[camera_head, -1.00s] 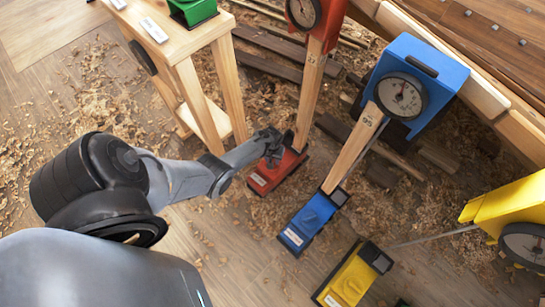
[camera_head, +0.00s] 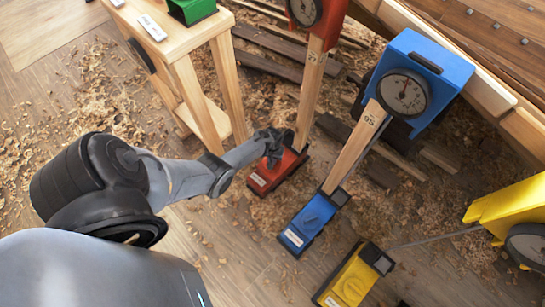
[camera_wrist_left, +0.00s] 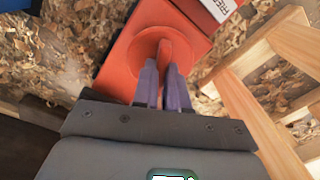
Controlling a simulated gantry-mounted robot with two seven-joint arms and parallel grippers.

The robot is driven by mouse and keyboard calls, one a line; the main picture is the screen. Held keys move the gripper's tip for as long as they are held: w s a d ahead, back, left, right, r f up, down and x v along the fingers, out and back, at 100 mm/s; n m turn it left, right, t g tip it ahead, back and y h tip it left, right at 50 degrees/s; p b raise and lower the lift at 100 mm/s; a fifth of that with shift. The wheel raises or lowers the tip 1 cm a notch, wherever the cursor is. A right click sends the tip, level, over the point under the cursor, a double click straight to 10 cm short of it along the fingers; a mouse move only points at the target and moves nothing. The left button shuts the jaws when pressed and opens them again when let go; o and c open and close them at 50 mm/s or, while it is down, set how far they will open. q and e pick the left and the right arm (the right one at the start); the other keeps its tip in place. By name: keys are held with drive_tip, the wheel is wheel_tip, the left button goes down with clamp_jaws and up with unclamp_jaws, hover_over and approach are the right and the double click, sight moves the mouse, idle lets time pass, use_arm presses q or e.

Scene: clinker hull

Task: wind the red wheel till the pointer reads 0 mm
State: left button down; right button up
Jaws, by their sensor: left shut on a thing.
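The red wheel (camera_wrist_left: 150,47) is a round red knob on the red base block (camera_head: 263,181), near the floor. My left gripper (camera_wrist_left: 167,70) is shut on the wheel's raised grip, one finger on each side. In the head view my left gripper (camera_head: 272,145) covers most of the wheel. A wooden post (camera_head: 311,85) marked with a number rises from the red base to a red box with a round dial (camera_head: 305,12), cut by the top edge. The pointer's reading is too small to make out. My right gripper is not in view.
A blue unit (camera_head: 310,220) with its own dial (camera_head: 402,94) and a yellow unit (camera_head: 352,282) stand to the right. A wooden stand (camera_head: 205,85) with a green box (camera_head: 192,8) is close on the left. Shavings and dark planks cover the floor.

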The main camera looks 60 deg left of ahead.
use_arm(q)
drive_tip(key=shift+m, duration=0.3)
drive_tip(key=m+p, duration=0.1)
drive_tip(key=m, duration=0.3)
drive_tip(key=shift+s, duration=0.1)
drive_tip(key=m, duration=0.3)
drive_tip(key=shift+f+m, duration=0.1)
drive_tip(key=shift+m, duration=1.9)
drive_tip(key=c, duration=1.2)
unclamp_jaws()
drive_tip(key=shift+o, duration=0.2)
